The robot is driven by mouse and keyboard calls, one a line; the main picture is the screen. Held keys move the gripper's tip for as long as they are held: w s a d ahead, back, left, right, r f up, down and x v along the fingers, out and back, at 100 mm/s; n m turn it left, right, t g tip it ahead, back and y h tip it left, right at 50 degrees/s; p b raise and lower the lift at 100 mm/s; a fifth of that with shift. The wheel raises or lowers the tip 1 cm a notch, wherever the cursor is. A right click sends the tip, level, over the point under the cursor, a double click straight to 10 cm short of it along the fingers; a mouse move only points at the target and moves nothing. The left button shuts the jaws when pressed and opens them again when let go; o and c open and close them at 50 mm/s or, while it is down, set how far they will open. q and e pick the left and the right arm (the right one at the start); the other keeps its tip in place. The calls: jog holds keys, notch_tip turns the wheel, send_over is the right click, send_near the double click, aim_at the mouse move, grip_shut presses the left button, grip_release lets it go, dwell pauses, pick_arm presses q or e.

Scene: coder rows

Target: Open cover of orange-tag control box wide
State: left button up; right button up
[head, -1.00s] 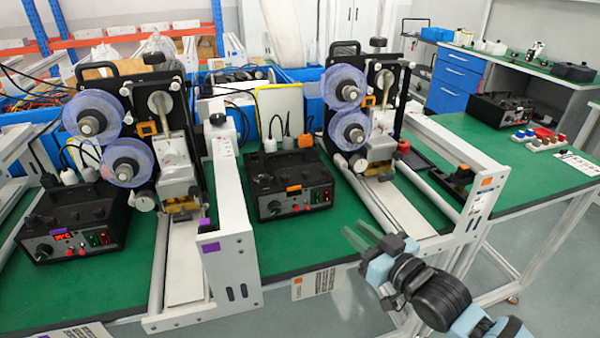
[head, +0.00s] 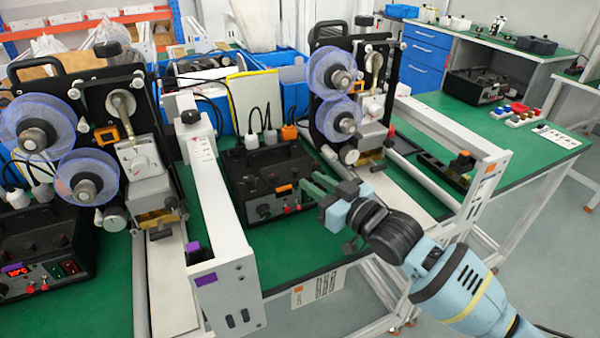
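The orange-tag control box (head: 262,163) is a black box on the green bench in the head view, between the two coder machines. Its orange tag (head: 284,188) is on the upper front edge. Knobs and red buttons show on its front. My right gripper (head: 318,186) is at the box's front right corner, and its green fingers look open with a narrow gap and nothing between them. The fingers hide the right part of the front panel. I cannot make out the cover clearly or tell whether the fingers touch the box. My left gripper is not in view.
The left coder (head: 130,150) and right coder (head: 375,85) flank the box. A white frame rail (head: 215,210) with a purple tag stands to its left. A second control box (head: 45,240) has a purple tag. Cables and plugs (head: 262,138) stand behind the orange-tag box.

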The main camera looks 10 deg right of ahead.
aim_at(298, 171)
jog(key=shift+x, duration=2.55)
grip_shut()
